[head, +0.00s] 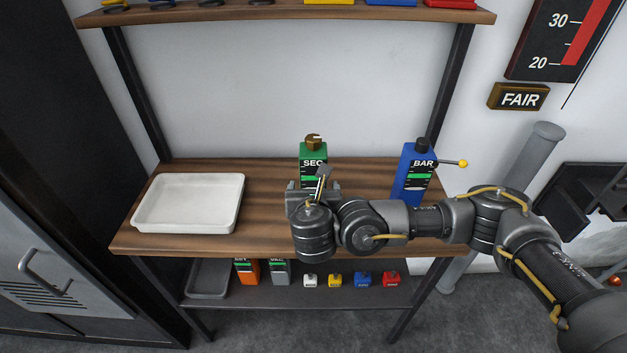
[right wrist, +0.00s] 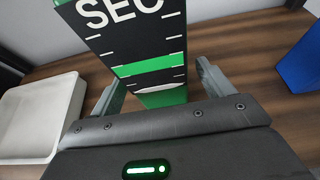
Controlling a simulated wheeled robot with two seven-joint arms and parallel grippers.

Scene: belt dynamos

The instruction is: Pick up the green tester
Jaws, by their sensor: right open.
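The green tester (head: 313,153), a box with a black face lettered SEC and a brown knob on top, stands upright on the wooden bench. My right gripper (head: 318,184) is in front of it in the head view and hides its lower part. In the right wrist view the green tester (right wrist: 140,50) rises between the two fingers of my right gripper (right wrist: 155,88). The fingers are open, one on each side of it; I cannot tell whether either touches it. My left gripper is not in view.
A blue tester (head: 410,172) lettered BAR, with a yellow-tipped lever, stands to the right on the bench. A white tray (head: 143,217) lies at the left. The lower shelf (head: 320,294) holds several small blocks, an orange and a grey box. An upper shelf (head: 220,16) overhangs the back.

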